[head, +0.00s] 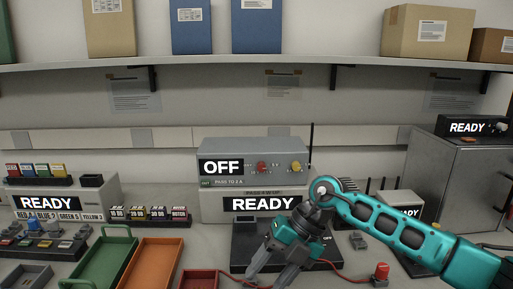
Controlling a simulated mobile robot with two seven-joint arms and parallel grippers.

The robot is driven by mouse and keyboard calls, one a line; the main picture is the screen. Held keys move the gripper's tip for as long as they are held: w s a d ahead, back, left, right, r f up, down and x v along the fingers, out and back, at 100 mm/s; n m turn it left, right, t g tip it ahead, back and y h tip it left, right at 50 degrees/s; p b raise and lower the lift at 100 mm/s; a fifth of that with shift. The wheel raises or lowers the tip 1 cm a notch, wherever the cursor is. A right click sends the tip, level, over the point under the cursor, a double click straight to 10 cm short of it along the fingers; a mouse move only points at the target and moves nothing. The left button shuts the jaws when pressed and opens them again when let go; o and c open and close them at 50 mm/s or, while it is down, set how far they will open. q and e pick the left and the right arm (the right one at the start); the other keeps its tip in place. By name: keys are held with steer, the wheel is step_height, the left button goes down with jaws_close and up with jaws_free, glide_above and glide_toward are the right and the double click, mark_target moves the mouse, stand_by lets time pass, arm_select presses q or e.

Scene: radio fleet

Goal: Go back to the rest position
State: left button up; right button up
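My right arm comes in from the right edge, and my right gripper (265,281) hangs low in the centre, pointing down. Its two grey fingers are spread apart, and I see nothing between them. It is in front of the black base (243,255) below the grey radio unit (245,147), which has an "OFF" display (221,167) and a "READY" display (262,204). The fingertips are near the bottom edge of the view. My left gripper is not in view.
A green tray (84,262), an orange tray (143,265) and a red tray (199,279) lie at the front left. A red knob (381,271) with a red cable stands right of the gripper. A grey cabinet (437,176) stands at the right. A shelf (200,66) runs above.

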steer(key=s+a+r+m+t+y, duration=0.55)
steer(key=a+m+y, duration=0.35)
steer(key=y, duration=0.5)
steer(key=d+f+m+t+h+p, duration=0.1)
steer(key=d+f+m+t+h, duration=1.2)
steer(key=m, duration=0.6)
steer(key=s+d+f+m+g+h, duration=0.5)
steer(key=s+d+f, duration=0.6)
steer(key=s+f, duration=0.1)
steer(key=shift+f+m+h, duration=0.3)
steer(key=shift+f+h, duration=0.1)
steer(key=shift+f, duration=0.1)
